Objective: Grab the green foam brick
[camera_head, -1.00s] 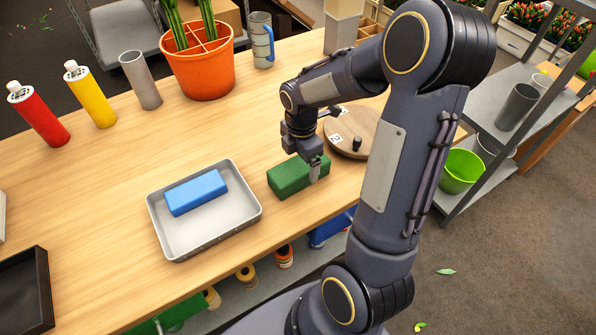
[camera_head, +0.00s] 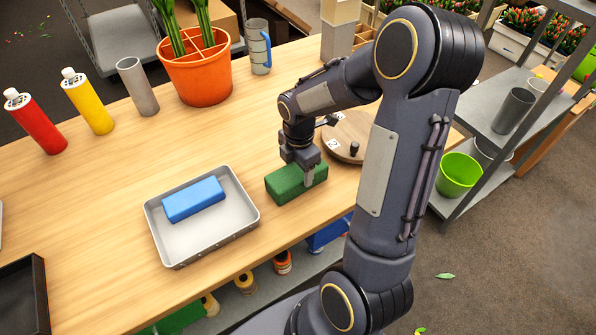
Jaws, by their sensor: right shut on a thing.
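The green foam brick (camera_head: 286,187) lies on the wooden table, to the right of a grey metal tray and near the table's front edge. My right gripper (camera_head: 308,178) is over the brick's right end, pointing down, and is shut on it. One finger shows against the brick's near side; the other finger is hidden behind the brick. I cannot tell whether the brick is lifted off the table. My left gripper is not in view.
The grey tray (camera_head: 238,233) holds a blue brick (camera_head: 193,199). A round wooden board (camera_head: 352,127) stands close behind my right gripper. An orange pot (camera_head: 197,80), a mug (camera_head: 257,47), a grey cup (camera_head: 138,88) and red (camera_head: 36,124) and yellow (camera_head: 88,104) bottles stand farther back.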

